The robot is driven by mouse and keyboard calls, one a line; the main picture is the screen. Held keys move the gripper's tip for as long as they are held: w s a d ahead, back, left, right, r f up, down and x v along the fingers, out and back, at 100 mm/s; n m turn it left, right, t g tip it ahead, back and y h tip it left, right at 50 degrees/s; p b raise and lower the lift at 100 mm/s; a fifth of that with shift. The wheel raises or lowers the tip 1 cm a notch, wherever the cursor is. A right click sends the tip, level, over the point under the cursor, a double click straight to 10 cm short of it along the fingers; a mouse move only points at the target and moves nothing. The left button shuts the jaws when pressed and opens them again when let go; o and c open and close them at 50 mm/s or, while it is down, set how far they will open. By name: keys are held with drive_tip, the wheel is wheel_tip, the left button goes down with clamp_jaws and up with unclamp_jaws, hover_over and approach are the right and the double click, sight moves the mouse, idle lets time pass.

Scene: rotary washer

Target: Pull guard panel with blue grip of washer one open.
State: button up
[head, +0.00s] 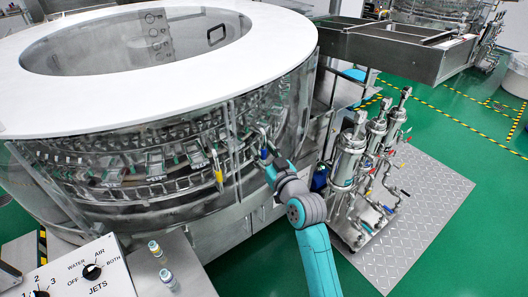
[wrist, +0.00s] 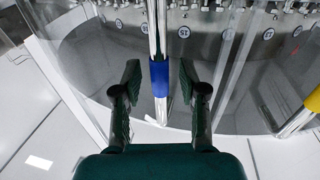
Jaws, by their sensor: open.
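The rotary washer (head: 150,75) has a white ring top and clear curved guard panels around its side. A blue grip (wrist: 159,80) sits on an upright metal bar in the wrist view, with a clear guard panel (wrist: 85,60) beside it. In the head view the blue grip (head: 264,153) shows small, just at the end of my arm. My gripper (wrist: 160,76) is open, with one finger on each side of the blue grip and a visible gap on both sides. It also shows in the head view (head: 268,161), partly hiding the grip.
A yellow grip (head: 218,172) is on another bar to the left; it shows at the right edge of the wrist view (wrist: 313,102). Metal pumps (head: 350,150) stand close on the right. A knob panel (head: 85,272) is at the lower left. Green floor is free farther right.

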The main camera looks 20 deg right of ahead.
clamp_jaws()
